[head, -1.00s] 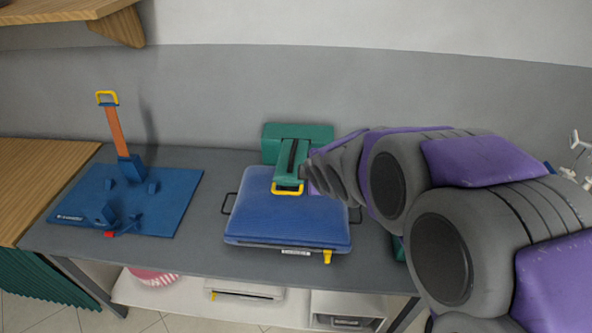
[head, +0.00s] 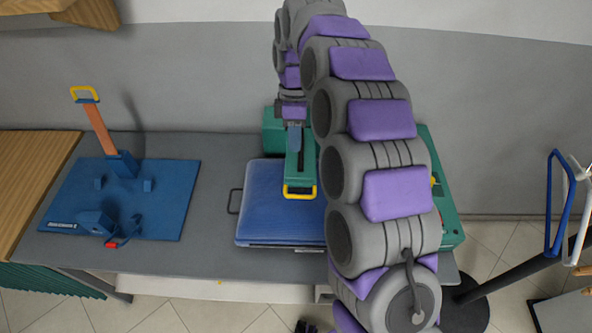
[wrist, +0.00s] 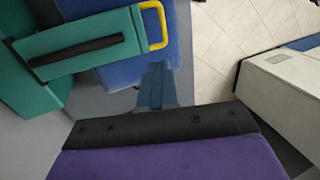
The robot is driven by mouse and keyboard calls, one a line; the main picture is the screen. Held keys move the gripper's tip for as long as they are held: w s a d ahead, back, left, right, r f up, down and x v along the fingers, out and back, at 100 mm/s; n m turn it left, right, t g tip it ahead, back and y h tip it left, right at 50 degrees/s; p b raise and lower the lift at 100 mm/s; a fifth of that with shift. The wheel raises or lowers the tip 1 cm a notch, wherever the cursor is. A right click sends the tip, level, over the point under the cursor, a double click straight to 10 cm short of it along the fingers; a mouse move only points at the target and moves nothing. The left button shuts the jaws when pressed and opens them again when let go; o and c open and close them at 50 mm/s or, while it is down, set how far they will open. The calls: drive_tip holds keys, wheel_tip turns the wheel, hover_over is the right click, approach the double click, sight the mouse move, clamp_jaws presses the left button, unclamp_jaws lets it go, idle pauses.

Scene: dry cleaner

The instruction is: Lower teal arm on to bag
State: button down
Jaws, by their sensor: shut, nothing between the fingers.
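The teal arm (head: 308,165) has a black strip along its top and a yellow loop handle (head: 300,192) at its front end. It reaches from the teal machine body over the rear of the blue bag (head: 270,215); I cannot tell whether they touch. In the wrist view the teal arm (wrist: 70,28) and its yellow handle (wrist: 161,25) lie at upper left, over the blue bag (wrist: 176,65). My gripper (head: 294,150) is shut and empty, pointing down by the teal arm behind the handle. My arm hides the bag's right side.
A blue board (head: 165,205) with an upright orange lever (head: 99,130) lies at left on the grey table (head: 215,170). A wooden shelf (head: 92,12) hangs at upper left. A teal box (head: 440,190) stands right of my arm. Bare table lies left of the bag.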

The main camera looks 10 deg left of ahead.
sight(298, 196)
drive_tip(key=b+x, duration=0.1)
drive_tip(key=x, duration=0.4)
drive_tip(key=b+x, duration=0.1)
drive_tip(key=x, duration=0.5)
drive_tip(key=shift+s+f+b, duration=0.15)
drive_tip(key=shift+s+b, duration=0.15)
drive_tip(key=shift+b, duration=0.1)
drive_tip(key=shift+s+d+f, duration=0.25)
drive_tip(key=shift+d+f, duration=0.4)
drive_tip(key=shift+f, duration=0.1)
drive_tip(key=shift+s+d+f, duration=0.1)
drive_tip(key=shift+d+f, duration=0.05)
drive_tip(key=shift+d, duration=0.45)
drive_tip(key=shift+a+f, duration=0.15)
drive_tip(key=shift+a, duration=0.35)
drive_tip(key=shift+a+f, duration=0.15)
drive_tip(key=shift+a, duration=0.3)
drive_tip(key=shift+s+d+f+t, duration=0.2)
drive_tip(key=shift+d+f, duration=0.2)
drive_tip(key=shift+f, duration=0.2)
drive_tip(key=shift+s+d+f+t, duration=0.2)
drive_tip(key=shift+d+f, duration=0.2)
drive_tip(key=shift+f, duration=0.25)
drive_tip(key=shift+f+y, duration=0.3)
drive_tip(key=shift+f, duration=0.15)
drive_tip(key=shift+a+f+t, duration=0.2)
drive_tip(key=shift+a+t, duration=0.1)
drive_tip(key=shift+a, duration=0.1)
